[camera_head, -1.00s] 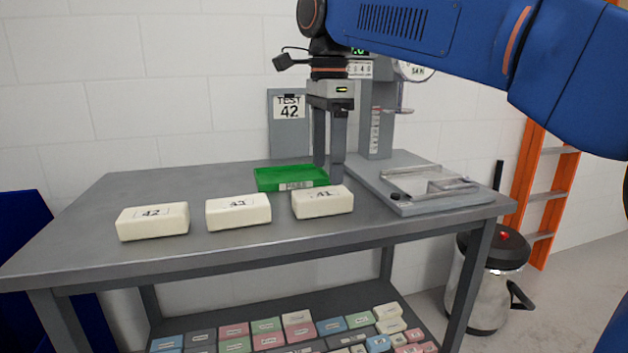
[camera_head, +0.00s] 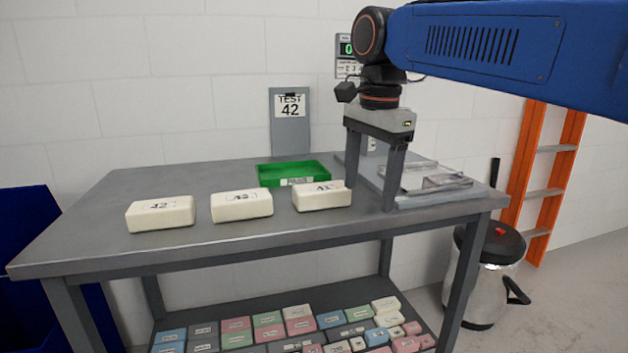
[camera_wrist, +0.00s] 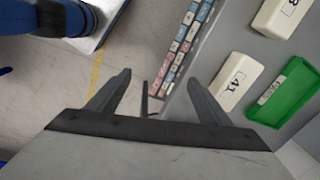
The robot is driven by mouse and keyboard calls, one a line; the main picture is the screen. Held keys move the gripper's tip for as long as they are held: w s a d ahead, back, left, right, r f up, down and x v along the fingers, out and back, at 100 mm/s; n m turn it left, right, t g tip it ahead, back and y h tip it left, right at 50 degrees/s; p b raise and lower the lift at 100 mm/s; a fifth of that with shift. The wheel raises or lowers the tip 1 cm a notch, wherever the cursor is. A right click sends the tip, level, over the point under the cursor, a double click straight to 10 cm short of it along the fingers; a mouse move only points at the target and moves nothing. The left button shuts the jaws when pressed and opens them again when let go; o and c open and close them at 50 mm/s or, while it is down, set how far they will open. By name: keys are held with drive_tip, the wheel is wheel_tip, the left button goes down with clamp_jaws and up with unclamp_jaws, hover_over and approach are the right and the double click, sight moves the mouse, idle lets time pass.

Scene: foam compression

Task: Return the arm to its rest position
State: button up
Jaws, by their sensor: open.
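My gripper (camera_head: 370,197) is open and empty, pointing down over the front right part of the grey table, to the right of the nearest foam block. In the wrist view my gripper (camera_wrist: 160,98) shows spread fingers with nothing between them but floor and the table's edge behind. My blue arm reaches in from the upper right of the head view. Three cream foam blocks lie in a row on the table: a left one (camera_head: 160,214), a middle one (camera_head: 241,205) and a right one (camera_head: 322,196). The right block also shows in the wrist view (camera_wrist: 236,84).
A green tray (camera_head: 265,178) sits behind the right block. A test machine with a clear guard (camera_head: 440,180) stands at the table's right, partly behind my gripper. The lower shelf holds several coloured blocks (camera_head: 268,320). A bin (camera_head: 490,270) and orange ladder (camera_head: 541,185) stand to the right.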

drive_tip(key=s+d+f+n+t, duration=0.1)
drive_tip(key=s+d+f+n, duration=0.3)
drive_tip(key=f, duration=0.5)
drive_tip(key=s+d+f+n+t, duration=0.1)
drive_tip(key=s+d+f+n, duration=0.2)
drive_tip(key=s+d+f, duration=0.5)
drive_tip(key=s+d+f+n+t, duration=0.1)
drive_tip(key=s+d+f+n, duration=0.3)
drive_tip(key=f, duration=0.5)
drive_tip(key=s+d, duration=0.2)
drive_tip(key=shift+d+f+n+t, duration=0.3)
drive_tip(key=shift+d+t, duration=0.1)
drive_tip(key=shift+s, duration=0.1)
